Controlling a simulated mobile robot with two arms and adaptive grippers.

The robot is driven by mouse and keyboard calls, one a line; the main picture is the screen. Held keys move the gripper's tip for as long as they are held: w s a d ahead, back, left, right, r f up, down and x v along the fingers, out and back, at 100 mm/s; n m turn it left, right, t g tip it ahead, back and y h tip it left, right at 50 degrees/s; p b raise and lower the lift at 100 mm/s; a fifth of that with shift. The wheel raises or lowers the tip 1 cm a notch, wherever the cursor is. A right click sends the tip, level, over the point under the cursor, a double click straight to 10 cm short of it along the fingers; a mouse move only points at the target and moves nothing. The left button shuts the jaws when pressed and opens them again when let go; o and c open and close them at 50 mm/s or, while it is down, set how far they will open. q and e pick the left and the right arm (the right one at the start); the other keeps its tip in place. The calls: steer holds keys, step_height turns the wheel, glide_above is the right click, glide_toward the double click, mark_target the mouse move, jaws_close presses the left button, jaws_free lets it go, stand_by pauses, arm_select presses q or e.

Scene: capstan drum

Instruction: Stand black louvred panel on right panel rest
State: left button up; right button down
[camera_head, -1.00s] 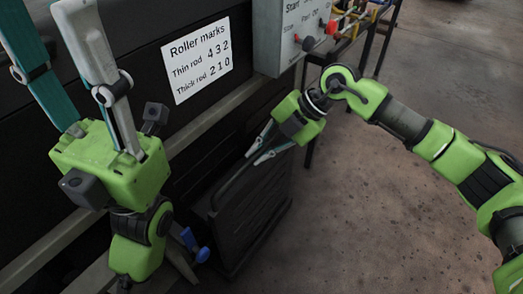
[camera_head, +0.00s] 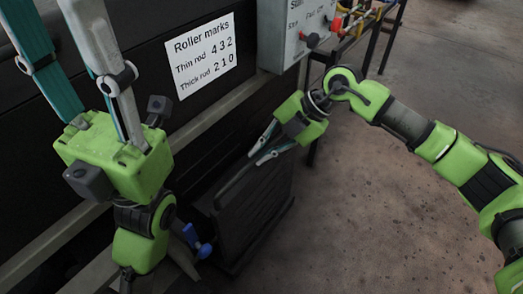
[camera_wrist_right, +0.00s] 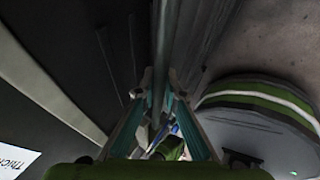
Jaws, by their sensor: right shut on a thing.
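The black louvred panel (camera_head: 258,205) stands tilted beside the dark machine, low down at the middle of the head view. My right gripper (camera_head: 262,148) is shut on the bar along its upper edge. In the right wrist view the bar (camera_wrist_right: 165,50) runs between my right fingers (camera_wrist_right: 158,92). The panel's lower edge is near the floor in dark shade. I cannot tell whether it touches a rest, and I cannot make out the right panel rest. My left gripper (camera_head: 70,40) is at the upper left, its fingers spread and pointing up, tips partly out of view.
The dark machine with a pale rail and a white "Roller marks" sign (camera_head: 200,55) lies on the left. A grey control box (camera_head: 292,30) with knobs and a dark stand (camera_head: 385,40) are behind my right arm. A blue knob (camera_head: 203,249) is close left of the panel. Floor (camera_head: 370,225) at right is clear.

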steer(key=shift+a, duration=0.1)
stand_by(0.4)
steer(key=c, duration=2)
jaws_free()
steer(key=shift+f, duration=0.1)
steer(key=shift+c, duration=0.2)
steer(key=shift+f, duration=0.1)
steer(key=shift+s+d+f, duration=0.1)
steer(key=shift+d+f, duration=0.1)
steer(key=v, duration=1.2)
steer(key=shift+r, duration=0.2)
